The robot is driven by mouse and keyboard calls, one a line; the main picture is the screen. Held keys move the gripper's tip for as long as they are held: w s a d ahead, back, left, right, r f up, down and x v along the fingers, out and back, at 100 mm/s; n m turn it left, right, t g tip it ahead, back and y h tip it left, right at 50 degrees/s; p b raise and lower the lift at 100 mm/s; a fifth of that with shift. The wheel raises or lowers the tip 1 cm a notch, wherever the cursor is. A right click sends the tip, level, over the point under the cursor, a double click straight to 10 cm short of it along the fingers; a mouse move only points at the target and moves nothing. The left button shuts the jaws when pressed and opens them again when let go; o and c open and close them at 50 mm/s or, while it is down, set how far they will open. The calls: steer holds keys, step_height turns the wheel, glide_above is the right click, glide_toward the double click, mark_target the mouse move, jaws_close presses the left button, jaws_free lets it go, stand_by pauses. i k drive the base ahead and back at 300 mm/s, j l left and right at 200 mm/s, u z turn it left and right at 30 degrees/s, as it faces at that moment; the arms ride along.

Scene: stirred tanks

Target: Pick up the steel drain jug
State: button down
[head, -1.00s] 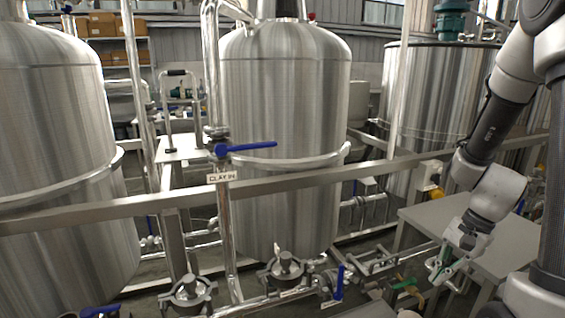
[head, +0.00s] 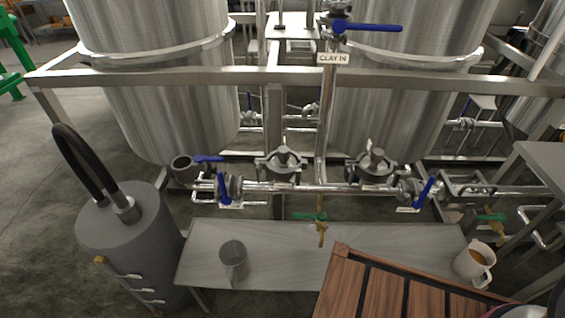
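The steel drain jug (head: 232,255) is most likely the small grey metal vessel with an open top on the left part of the low metal bench (head: 290,237). It stands upright, and its handle seems to face the near side. A white jug (head: 472,264) with amber contents stands at the bench's right end. A brass tap with a green handle (head: 318,217) hangs over the bench's middle. My gripper is out of view, so its distance from the jug cannot be told.
A grey cylinder (head: 130,245) with a black hose stands left of the bench. A slatted wooden surface (head: 400,290) covers the front right. Blue-handled valves (head: 223,188) and pipework run behind the bench. Bare floor (head: 45,200) lies at far left.

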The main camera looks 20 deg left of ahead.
mark_target(233, 255)
steer(key=u, duration=1.8)
